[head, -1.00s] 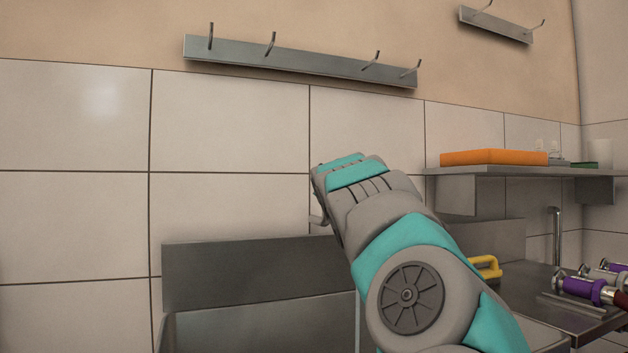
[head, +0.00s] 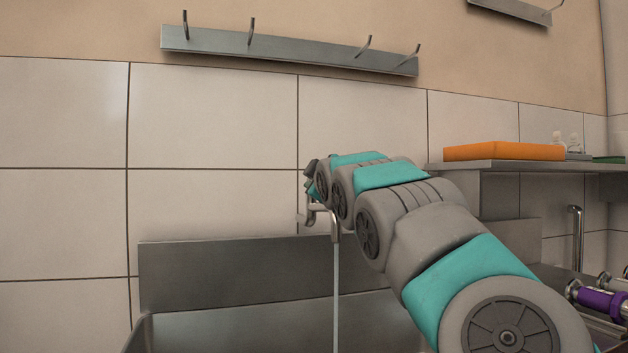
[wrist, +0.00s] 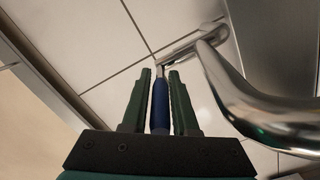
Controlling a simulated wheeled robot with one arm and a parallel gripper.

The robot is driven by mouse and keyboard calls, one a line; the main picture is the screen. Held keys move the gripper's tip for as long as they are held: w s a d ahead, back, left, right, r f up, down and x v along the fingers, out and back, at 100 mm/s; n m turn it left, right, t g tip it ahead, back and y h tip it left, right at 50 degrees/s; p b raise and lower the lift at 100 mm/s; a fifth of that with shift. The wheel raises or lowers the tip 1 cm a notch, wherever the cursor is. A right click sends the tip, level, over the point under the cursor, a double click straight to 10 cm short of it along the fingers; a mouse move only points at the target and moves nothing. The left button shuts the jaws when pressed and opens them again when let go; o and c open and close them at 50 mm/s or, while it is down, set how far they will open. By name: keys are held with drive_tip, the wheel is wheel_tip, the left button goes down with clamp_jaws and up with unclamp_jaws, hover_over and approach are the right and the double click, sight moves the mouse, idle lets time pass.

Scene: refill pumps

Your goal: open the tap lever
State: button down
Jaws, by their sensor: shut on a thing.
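The chrome tap (head: 328,212) stands at the wall behind the sink, partly hidden by my arm. A thin pale stream (head: 336,290), which looks like running water, drops straight down from its spout. In the wrist view the curved spout (wrist: 225,85) is large, just right of my gripper. The tap lever (wrist: 160,103) has a blue handle and a metal stem. My gripper (wrist: 160,75) is shut on the blue handle, with one green finger on each side. In the head view the lever is hidden behind my wrist.
The steel sink (head: 225,270) with its backsplash is below the tap. A shelf (head: 530,166) with an orange box (head: 503,152) is at right. A hook rail (head: 300,50) is above.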

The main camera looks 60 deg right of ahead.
drive_tip(key=c, duration=0.7)
unclamp_jaws()
drive_tip(key=shift+b+v, duration=0.7)
drive_tip(key=shift+v, duration=3.2)
drive_tip(key=shift+c, duration=0.2)
